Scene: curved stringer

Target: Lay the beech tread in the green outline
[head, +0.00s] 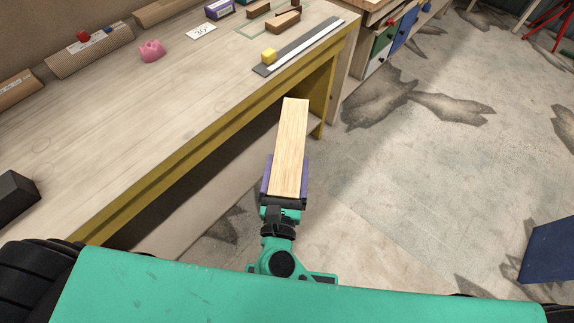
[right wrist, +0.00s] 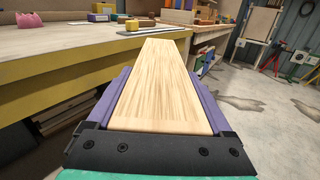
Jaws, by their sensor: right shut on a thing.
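The beech tread (head: 291,145) is a long pale wooden board. My right gripper (head: 286,178) is shut on its near end, with a purple finger on each side. The tread points away from me, over the floor beside the workbench. In the right wrist view the tread (right wrist: 162,85) fills the middle, between the purple fingers of the gripper (right wrist: 158,105). The green outline (head: 243,32) is drawn on the far part of the bench top, partly hidden by brown wooden blocks. My left gripper is not in view.
The workbench (head: 130,110) has a yellow front edge. A dark metal strip (head: 300,48) with a yellow block (head: 268,56) lies near its edge. A pink object (head: 151,50), a 30° card (head: 201,32) and brown blocks (head: 283,20) stand on top.

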